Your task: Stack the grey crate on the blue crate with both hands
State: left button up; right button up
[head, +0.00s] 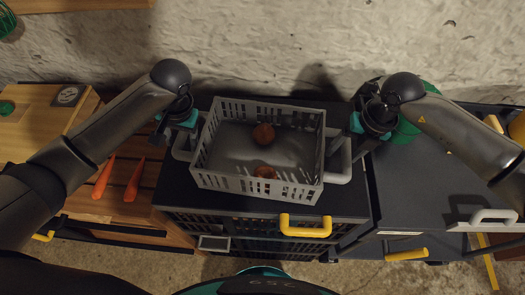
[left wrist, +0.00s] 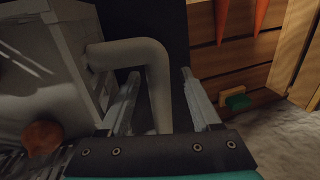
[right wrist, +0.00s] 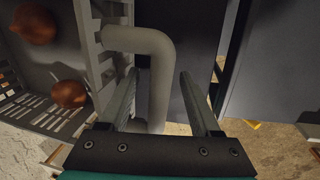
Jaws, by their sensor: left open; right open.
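The grey crate (head: 255,180) is an open slatted box with a bar handle at each end, and it sits upright on a dark cabinet top. Two brown round items, perhaps onions (head: 264,134), lie inside it. My left gripper (head: 182,147) is open at the left handle; in the left wrist view that handle (left wrist: 157,85) passes between the fingers. My right gripper (head: 361,146) is open at the right handle; in the right wrist view that handle (right wrist: 160,85) passes between its fingers. I cannot make out a blue crate in any view.
The dark cabinet top (head: 345,203) has a yellow handle (head: 305,226) at its front. Orange carrots (head: 134,180) lie on slatted wood at left. A green round object (head: 405,130) stands behind my right gripper. The dark surface at right (head: 415,185) is mostly bare. A rough wall is behind.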

pick_arm(q)
jog(key=shift+a+f, duration=0.2)
jog(key=shift+f, duration=1)
pick_arm(e)
jog(key=shift+a+f, duration=0.2)
jog(key=shift+f, duration=0.95)
pick_arm(q)
grip_shut()
pick_arm(e)
grip_shut()
pick_arm(q)
jog(key=shift+w+r, duration=0.1)
pick_arm(e)
jog(key=shift+r, duration=0.1)
